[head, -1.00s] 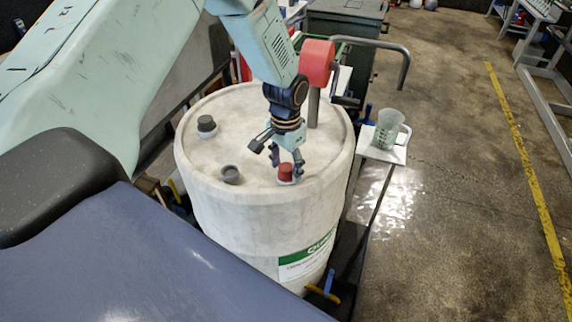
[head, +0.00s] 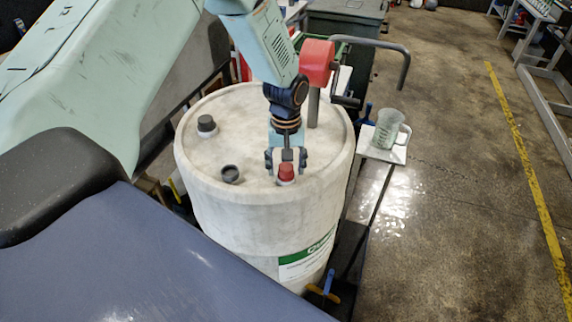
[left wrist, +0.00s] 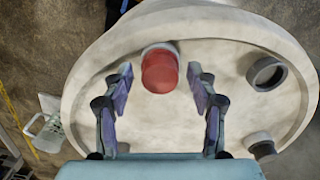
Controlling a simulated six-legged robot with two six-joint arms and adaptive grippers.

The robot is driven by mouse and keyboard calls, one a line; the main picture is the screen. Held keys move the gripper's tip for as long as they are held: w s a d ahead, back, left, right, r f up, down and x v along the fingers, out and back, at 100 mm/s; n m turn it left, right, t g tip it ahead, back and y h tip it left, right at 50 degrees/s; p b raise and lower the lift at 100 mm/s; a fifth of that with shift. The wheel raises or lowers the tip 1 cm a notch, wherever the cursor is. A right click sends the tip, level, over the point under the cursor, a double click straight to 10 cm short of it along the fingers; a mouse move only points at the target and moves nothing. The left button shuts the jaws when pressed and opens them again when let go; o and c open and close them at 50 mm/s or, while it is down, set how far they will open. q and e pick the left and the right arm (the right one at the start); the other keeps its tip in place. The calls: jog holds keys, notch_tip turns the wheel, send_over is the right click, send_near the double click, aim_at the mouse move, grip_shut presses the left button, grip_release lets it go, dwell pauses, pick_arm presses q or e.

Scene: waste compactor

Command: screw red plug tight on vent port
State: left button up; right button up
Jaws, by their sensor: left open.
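The red plug (head: 286,172) sits on a pale port near the front edge of the white drum's top (head: 240,130). It shows in the left wrist view as a red cylinder (left wrist: 160,72) on a whitish collar. The port's thread is hidden beneath it. My left gripper (head: 287,170) is open at the plug, its fingers on either side. In the left wrist view the open fingers (left wrist: 160,92) stand left and right of the plug with gaps, and the plug lies just beyond their tips. My right gripper is not in view.
A dark-capped port (head: 206,124) and an open grey port (head: 231,174) are on the drum top. A red pump head with a crank (head: 317,62) rises behind my gripper. A measuring jug (head: 388,129) stands on a small shelf at right.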

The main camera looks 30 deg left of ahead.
pick_arm(q)
jog(key=n, duration=0.5)
jog(key=shift+c, duration=0.2)
grip_shut()
jog(key=m, duration=0.5)
dwell(0.9)
jog(key=m, duration=0.5)
dwell(0.4)
